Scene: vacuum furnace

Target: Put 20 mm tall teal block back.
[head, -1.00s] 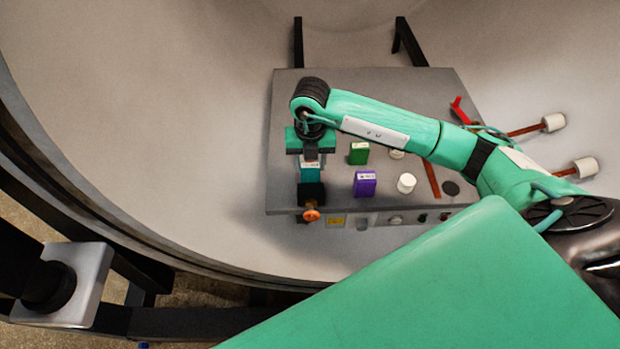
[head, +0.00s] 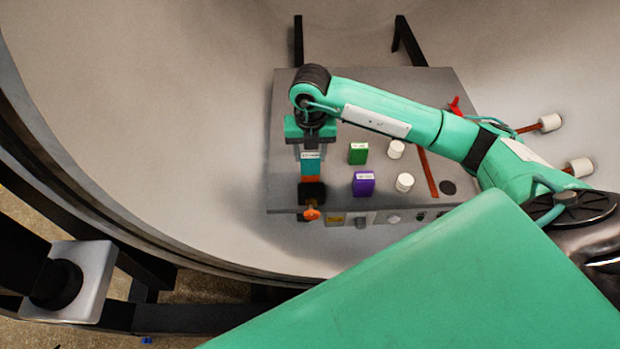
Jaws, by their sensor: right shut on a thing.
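The teal block (head: 311,169) has a white label on top and is near the left edge of the grey plate (head: 390,90). My right gripper (head: 311,153) points down from above and is shut on the teal block. Part of the block is hidden by the gripper. An orange-red surface (head: 312,179) shows just below the teal block in the picture, between it and a black block (head: 312,193). I cannot tell whether the teal block touches what is under it. My left gripper is not in view.
A green block (head: 358,154), a purple block (head: 363,185) and two white cylinders (head: 404,182) stand right of the gripper. A red strip (head: 428,173) lies further right. An orange knob (head: 312,213) is at the plate's front edge. The curved furnace wall (head: 200,120) surrounds the plate.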

